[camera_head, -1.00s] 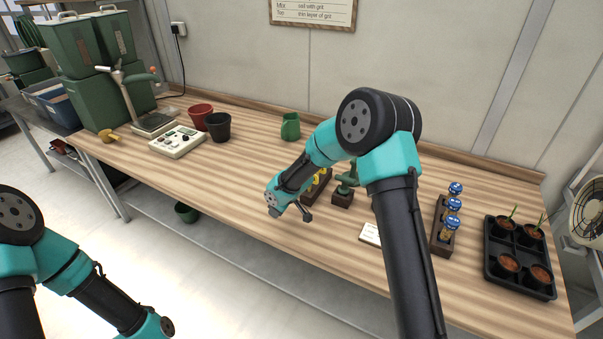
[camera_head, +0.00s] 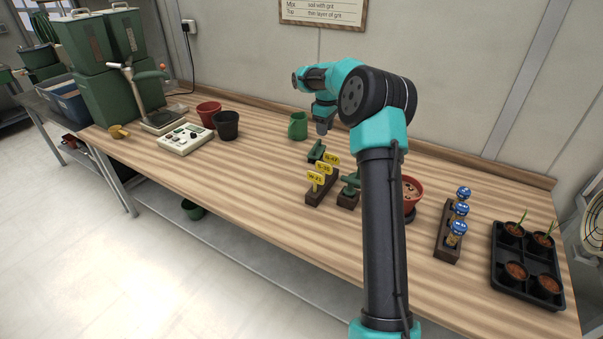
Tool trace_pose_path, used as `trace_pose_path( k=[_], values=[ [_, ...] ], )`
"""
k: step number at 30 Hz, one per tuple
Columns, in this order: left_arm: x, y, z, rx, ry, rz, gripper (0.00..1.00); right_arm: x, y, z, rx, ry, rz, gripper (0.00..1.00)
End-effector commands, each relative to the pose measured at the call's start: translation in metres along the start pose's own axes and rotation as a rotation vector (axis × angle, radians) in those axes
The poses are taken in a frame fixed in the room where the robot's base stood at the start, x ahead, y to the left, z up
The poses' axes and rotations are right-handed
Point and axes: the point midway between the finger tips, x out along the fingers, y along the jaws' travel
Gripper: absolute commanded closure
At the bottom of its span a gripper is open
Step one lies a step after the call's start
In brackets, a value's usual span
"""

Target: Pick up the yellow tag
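Several small yellow tags stand upright in a row in a dark wooden holder (camera_head: 318,196) near the middle of the table. The front yellow tag (camera_head: 314,177), the middle yellow tag (camera_head: 323,168) and the back yellow tag (camera_head: 332,158) carry dark lettering too small to read surely. My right gripper (camera_head: 322,129) hangs above the table behind the tags, near the green jug, and touches no tag that I can see. It is small here, and its fingers do not show clearly. My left gripper is out of view.
A green tool stand (camera_head: 349,192) is just right of the tags. A red pot (camera_head: 411,189) is partly behind my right arm. Blue-topped bottles (camera_head: 457,230) and a black tray (camera_head: 527,265) stand at the right. A green jug (camera_head: 298,126) is behind.

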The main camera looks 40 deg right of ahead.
Motion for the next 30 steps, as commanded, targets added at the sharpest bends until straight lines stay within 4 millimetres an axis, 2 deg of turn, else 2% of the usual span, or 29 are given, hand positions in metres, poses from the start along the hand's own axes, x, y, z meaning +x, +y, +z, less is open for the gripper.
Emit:
trace_pose_path(
  k=[10,14,30],
  values=[
    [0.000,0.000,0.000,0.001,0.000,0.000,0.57,0.001,0.001,0.002,-0.001,-0.004,-0.006,0.63],
    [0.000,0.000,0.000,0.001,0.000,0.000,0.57,0.009,0.000,0.002,-0.002,-0.005,-0.007,0.63],
    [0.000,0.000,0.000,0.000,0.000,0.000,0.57,0.097,0.000,0.003,-0.001,-0.005,-0.007,0.63]
  ],
)
